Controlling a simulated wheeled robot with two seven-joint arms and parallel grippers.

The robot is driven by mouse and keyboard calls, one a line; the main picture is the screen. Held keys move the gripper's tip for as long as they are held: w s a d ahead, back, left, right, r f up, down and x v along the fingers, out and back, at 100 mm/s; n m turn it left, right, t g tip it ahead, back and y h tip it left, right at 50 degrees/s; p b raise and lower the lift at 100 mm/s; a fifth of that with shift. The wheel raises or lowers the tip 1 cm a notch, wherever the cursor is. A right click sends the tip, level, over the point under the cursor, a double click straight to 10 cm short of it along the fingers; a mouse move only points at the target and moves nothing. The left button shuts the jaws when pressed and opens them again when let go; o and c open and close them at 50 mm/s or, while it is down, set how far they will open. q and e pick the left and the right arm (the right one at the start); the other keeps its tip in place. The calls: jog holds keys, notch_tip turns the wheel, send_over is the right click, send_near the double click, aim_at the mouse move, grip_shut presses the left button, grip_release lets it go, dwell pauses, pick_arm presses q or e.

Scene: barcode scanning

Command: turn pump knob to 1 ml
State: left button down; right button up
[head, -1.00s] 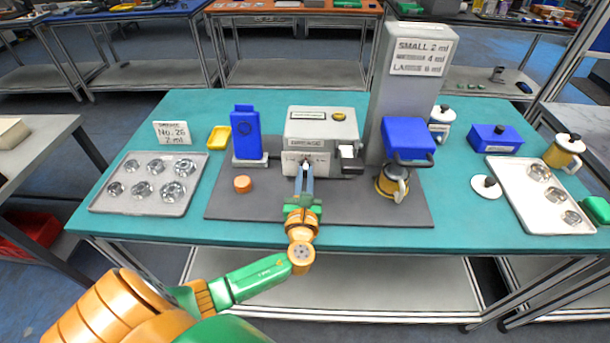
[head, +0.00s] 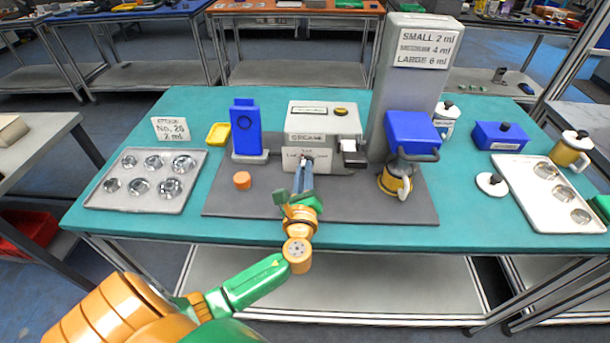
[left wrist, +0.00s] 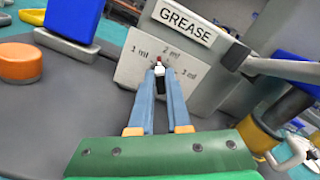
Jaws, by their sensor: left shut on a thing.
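The grease pump (head: 322,128) is a grey box on the dark mat, with its white dial plate (left wrist: 134,70) marked 1 ml, 2 ml and 3 ml. The small knob (left wrist: 159,67) with a red tip sits at the dial. My left gripper (head: 305,165) reaches the pump's front from below, its two blue-grey fingers shut on the knob; it also shows in the left wrist view (left wrist: 160,78). The red tip points upward in the wrist view, roughly between the 1 ml and 2 ml marks. The fingers partly hide the knob.
An orange cap (head: 242,180) and a blue stand (head: 245,130) are left of the pump. A blue-headed machine (head: 410,130) with a yellow cup (head: 390,182) stands right. A sign (head: 171,130) reads No. 26, 2 ml. A tray of nuts (head: 105,198) lies left.

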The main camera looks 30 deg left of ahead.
pick_arm(q)
jog(key=n+b, duration=0.2)
jog(key=n, duration=0.3)
jog(key=shift+a+f+b, duration=0.1)
jog(key=shift+f+b, duration=0.05)
jog(key=shift+b, duration=0.2)
jog(key=shift+n, duration=0.5)
jog(key=c, duration=0.9)
grip_release()
jog(key=b+v, duration=0.1)
jog(key=v, duration=0.6)
jog(key=shift+b, duration=0.3)
jog(key=shift+s, duration=0.2)
jog(key=shift+w, duration=0.1)
